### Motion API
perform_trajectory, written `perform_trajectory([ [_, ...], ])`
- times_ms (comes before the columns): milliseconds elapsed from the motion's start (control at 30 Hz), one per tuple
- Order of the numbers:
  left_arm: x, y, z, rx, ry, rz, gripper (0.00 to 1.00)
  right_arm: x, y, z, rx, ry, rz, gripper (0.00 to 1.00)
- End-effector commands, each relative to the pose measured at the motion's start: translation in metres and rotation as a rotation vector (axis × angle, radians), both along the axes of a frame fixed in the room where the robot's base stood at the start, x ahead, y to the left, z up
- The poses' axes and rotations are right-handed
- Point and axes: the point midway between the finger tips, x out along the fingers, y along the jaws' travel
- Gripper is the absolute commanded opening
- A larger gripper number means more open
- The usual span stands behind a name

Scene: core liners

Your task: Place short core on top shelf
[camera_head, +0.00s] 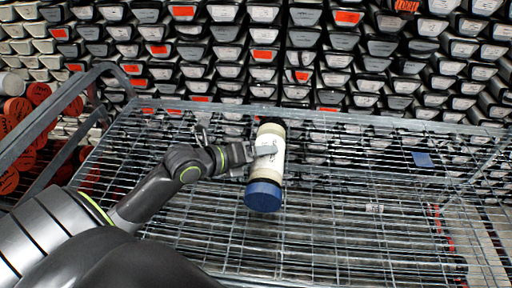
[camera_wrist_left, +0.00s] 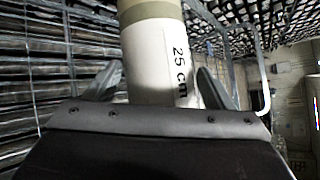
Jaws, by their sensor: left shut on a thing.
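The short core (camera_head: 268,168) is a cream cylinder with a white label, a blue cap at its near end and a dark far end. My left gripper (camera_head: 262,151) is shut on the middle of the core and holds it over the wire shelf (camera_head: 330,215). I cannot tell whether the core touches the wires. In the left wrist view the core (camera_wrist_left: 160,60) stands between the two fingers (camera_wrist_left: 160,85), and its label reads "25 cm". The core's ends are outside that view. My right gripper is not in view.
Stacked core trays (camera_head: 330,60) with white and orange labels fill the wall behind the rack. A grey metal rail (camera_head: 65,120) rises at the left, with red round-ended items (camera_head: 38,95) beyond it.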

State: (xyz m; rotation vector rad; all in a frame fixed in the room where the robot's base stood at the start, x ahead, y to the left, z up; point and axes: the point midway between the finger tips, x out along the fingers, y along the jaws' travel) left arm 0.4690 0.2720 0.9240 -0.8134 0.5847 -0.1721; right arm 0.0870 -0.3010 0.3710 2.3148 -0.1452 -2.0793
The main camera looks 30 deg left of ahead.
Motion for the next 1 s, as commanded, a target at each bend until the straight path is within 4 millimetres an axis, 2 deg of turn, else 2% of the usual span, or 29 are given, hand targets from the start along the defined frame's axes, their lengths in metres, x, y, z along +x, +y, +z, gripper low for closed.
perform_trajectory([
  [300,0.0,-0.002,-0.03,-0.006,-0.008,-0.001,0.05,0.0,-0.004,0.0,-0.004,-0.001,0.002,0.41],
  [533,0.0,-0.001,-0.032,-0.003,-0.009,-0.001,0.05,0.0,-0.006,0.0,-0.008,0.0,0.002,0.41],
  [567,0.0,0.0,-0.036,0.0,0.002,0.001,0.77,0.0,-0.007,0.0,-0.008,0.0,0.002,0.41],
  [733,0.0,0.0,-0.036,0.0,0.002,0.001,0.99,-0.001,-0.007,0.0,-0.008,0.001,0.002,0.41],
  [1000,-0.001,0.0,-0.036,0.0,0.002,0.001,0.99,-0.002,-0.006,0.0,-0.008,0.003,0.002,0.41],
])
